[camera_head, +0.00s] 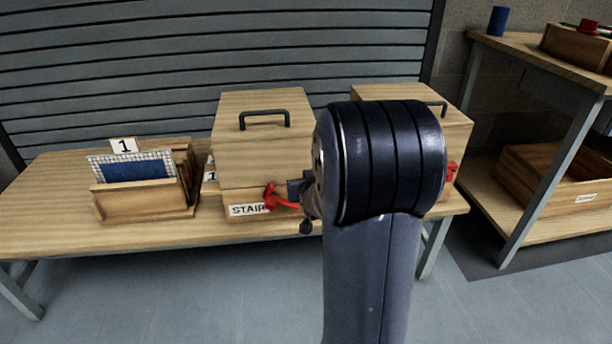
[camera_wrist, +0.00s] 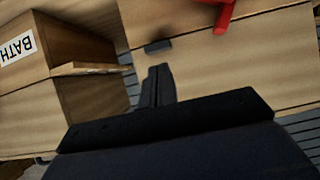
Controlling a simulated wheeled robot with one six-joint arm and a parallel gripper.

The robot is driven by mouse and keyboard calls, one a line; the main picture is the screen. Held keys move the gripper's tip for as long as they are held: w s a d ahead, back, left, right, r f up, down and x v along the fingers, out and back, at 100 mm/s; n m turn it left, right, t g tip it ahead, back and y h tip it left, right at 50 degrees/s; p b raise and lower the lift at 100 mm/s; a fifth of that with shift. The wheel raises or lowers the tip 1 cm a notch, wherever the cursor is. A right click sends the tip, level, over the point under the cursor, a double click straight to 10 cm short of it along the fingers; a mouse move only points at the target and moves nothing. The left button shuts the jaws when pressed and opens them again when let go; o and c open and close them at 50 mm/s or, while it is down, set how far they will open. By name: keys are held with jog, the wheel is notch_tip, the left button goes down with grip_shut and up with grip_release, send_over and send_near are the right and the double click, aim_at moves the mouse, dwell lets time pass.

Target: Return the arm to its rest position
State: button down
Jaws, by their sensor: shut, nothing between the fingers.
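My gripper (camera_wrist: 157,82) is shut and empty in the wrist view, its dark fingers together in front of pale wooden surfaces. In the head view my arm is raised in the centre, and the gripper (camera_head: 296,190) shows partly behind it on the left. It is close to the red latch (camera_head: 272,196) of the box labelled STAIR (camera_head: 262,160); I cannot tell whether they touch. The wrist view shows a red part (camera_wrist: 226,12) at the top, apart from the fingertips.
The wooden bench (camera_head: 60,225) also holds a rack (camera_head: 145,200) with a blue mosaic panel (camera_head: 135,170) at left and another handled box (camera_head: 455,125) behind my arm. A shelf unit (camera_head: 545,75) stands at right. A BATH label (camera_wrist: 17,46) shows in the wrist view.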

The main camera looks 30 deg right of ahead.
jog(key=shift+s+a+f, duration=0.25)
jog(key=shift+s+a, duration=0.05)
jog(key=shift+s, duration=0.5)
jog(key=shift+s+a+f, duration=0.2)
jog(key=shift+s+a, duration=0.15)
jog(key=shift+s, duration=0.4)
jog(key=shift+s+a+f, duration=0.25)
jog(key=shift+s+a, duration=0.05)
jog(key=shift+s, duration=0.5)
send_near(302, 169)
jog(key=x, duration=0.4)
jog(key=shift+w+d+f, duration=0.15)
jog(key=shift+w+f, duration=0.05)
jog(key=shift+w, duration=0.05)
jog(key=f, duration=0.1)
jog(key=f+b, duration=0.1)
jog(key=f, duration=0.1)
jog(key=shift+w+d+f, duration=0.15)
jog(key=shift+w+f, duration=0.15)
jog(key=shift+f, duration=0.05)
